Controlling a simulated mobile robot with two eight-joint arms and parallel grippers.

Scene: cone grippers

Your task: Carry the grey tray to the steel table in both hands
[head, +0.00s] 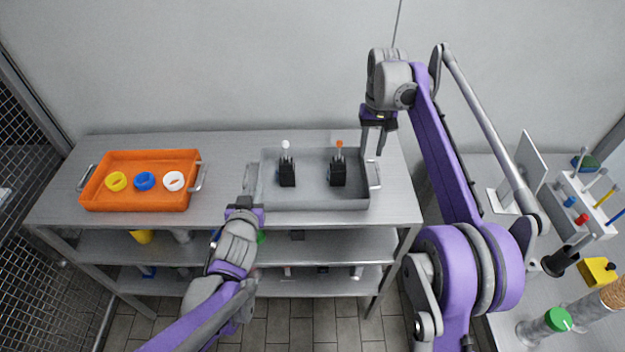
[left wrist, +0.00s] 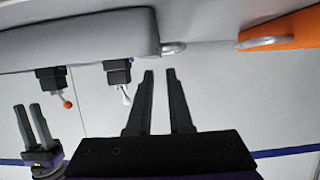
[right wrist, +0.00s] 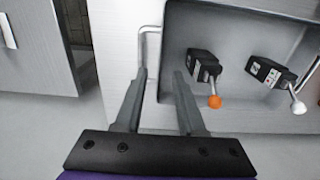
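The grey tray (head: 315,202) lies flat on a brushed-metal shelved table (head: 225,150). It holds two black switch blocks, one with a white knob (head: 287,172) and one with an orange knob (head: 338,172). My left gripper (head: 250,170) is open at the tray's left end; in the left wrist view its fingers (left wrist: 160,75) point toward the left handle (left wrist: 173,48), apart from it. My right gripper (head: 374,156) is open above the right end; in the right wrist view its fingers (right wrist: 158,75) point down beside the right handle (right wrist: 143,48). Neither gripper holds anything.
An orange tray (head: 140,197) with yellow, blue and white rings stands left on the same table. Lower shelves hold small items. A second grey table (head: 490,180) at the right carries a rack (head: 585,200), a green-capped jar (head: 545,325) and a yellow block (head: 597,271).

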